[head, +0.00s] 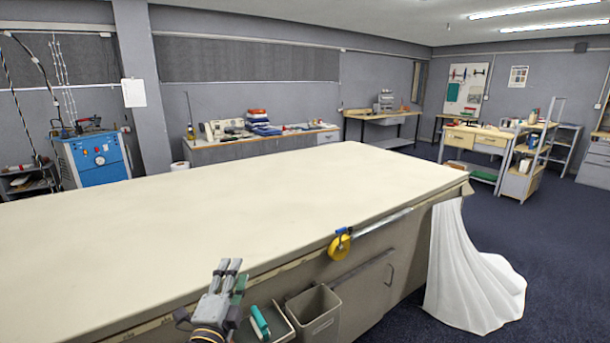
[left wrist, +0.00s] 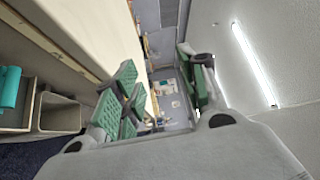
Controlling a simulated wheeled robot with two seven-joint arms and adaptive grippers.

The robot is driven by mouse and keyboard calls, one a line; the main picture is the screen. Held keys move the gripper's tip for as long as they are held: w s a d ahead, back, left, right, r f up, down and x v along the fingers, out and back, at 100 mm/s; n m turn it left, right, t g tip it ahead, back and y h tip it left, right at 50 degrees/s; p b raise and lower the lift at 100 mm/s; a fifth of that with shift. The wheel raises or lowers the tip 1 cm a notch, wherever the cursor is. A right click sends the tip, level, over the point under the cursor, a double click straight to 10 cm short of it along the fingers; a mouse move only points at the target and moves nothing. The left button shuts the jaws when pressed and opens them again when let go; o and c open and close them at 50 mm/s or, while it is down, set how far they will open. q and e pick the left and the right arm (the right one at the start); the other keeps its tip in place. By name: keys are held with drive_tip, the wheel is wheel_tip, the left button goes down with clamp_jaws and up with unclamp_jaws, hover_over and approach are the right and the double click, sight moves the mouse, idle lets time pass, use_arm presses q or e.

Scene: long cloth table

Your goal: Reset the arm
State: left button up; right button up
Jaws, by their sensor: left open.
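My left gripper (head: 231,270) is low in the head view, in front of the near side of the long cloth-covered table (head: 230,205). Its fingers point up and away. In the left wrist view the green-padded fingers (left wrist: 164,92) stand apart, with nothing between them. The table's pale top runs along the left of that view. My right gripper shows in neither view.
A grey bin (head: 313,315) and a tray with a teal roll (head: 260,322) are beside my left gripper. A yellow tape measure (head: 339,246) hangs on the table's side. White cloth (head: 470,275) drapes to the floor at the right end. The tabletop is clear.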

use_arm(q)
drive_tip(key=s+a+f+n+g+y, duration=0.25)
drive_tip(key=s+f+n+g, duration=0.2)
drive_tip(key=f, duration=0.25)
drive_tip(key=s+a+f+n+g+y, duration=0.1)
drive_tip(key=s+a+f+n+g, duration=0.3)
drive_tip(key=f, duration=0.4)
drive_tip(key=s+d+f+n+g+h, duration=0.2)
drive_tip(key=s+f+n+g, duration=0.65)
drive_tip(key=s, duration=0.65)
wheel_tip(320, 180, down, 33)
drive_tip(key=a+m, duration=0.2)
drive_tip(key=a, duration=0.1)
drive_tip(key=s+a+f, duration=0.4)
drive_tip(key=s+f, duration=0.5)
drive_tip(key=s, duration=0.2)
drive_tip(key=s+a+f+g+p, duration=0.1)
drive_tip(key=s+a+f, duration=0.3)
drive_tip(key=s+f, duration=0.6)
drive_tip(key=shift+s+f+y, duration=0.3)
drive_tip(key=shift+s+y, duration=0.05)
drive_tip(key=shift+s, duration=0.2)
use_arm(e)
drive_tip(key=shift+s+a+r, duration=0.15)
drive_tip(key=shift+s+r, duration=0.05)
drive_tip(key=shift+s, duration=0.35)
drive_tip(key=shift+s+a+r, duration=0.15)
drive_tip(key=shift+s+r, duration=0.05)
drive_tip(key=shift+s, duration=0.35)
